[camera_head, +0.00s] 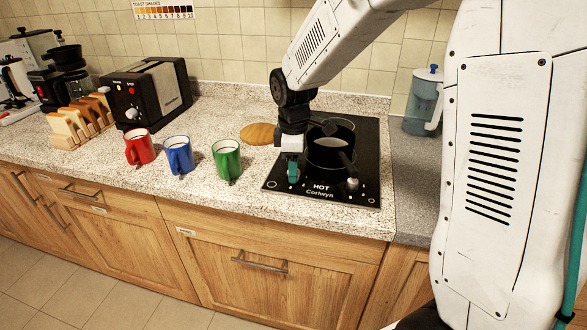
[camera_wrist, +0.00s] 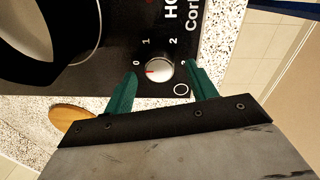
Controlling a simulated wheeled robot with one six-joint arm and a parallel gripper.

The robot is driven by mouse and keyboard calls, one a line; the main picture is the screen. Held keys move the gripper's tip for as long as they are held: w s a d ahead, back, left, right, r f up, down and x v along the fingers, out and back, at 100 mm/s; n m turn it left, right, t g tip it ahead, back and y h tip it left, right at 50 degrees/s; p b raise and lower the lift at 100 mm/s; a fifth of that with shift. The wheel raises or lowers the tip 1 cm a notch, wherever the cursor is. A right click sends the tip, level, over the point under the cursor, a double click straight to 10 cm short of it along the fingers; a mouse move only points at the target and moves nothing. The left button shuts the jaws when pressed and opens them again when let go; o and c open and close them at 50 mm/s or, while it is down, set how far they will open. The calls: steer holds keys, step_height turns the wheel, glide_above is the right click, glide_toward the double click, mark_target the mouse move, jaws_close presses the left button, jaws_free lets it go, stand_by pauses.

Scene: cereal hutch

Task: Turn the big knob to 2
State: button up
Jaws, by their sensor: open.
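A round silver knob (camera_wrist: 159,70) sits on the black cooktop (camera_wrist: 112,72), with the digits 0, 1, 2 and 3 around it. Its red mark points left, close to the 0; the 2 is at its upper right. My gripper (camera_wrist: 161,80) is open, with one green finger on each side of the knob and visible gaps between. In the head view, my gripper (camera_head: 293,172) is over the front left of the cooktop (camera_head: 372,160) and hides this knob. Another silver knob (camera_head: 352,185) shows at the front right. I cannot tell their sizes apart.
A dark pot (camera_head: 330,150) stands on the cooktop behind my gripper. Green (camera_head: 227,160), blue (camera_head: 178,155) and red (camera_head: 139,147) mugs stand to the left. A round wooden board (camera_head: 258,134) lies behind them. A pitcher (camera_head: 423,103) stands at the back right.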

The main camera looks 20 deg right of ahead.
steer(key=shift+f, duration=0.8)
steer(key=c, duration=1)
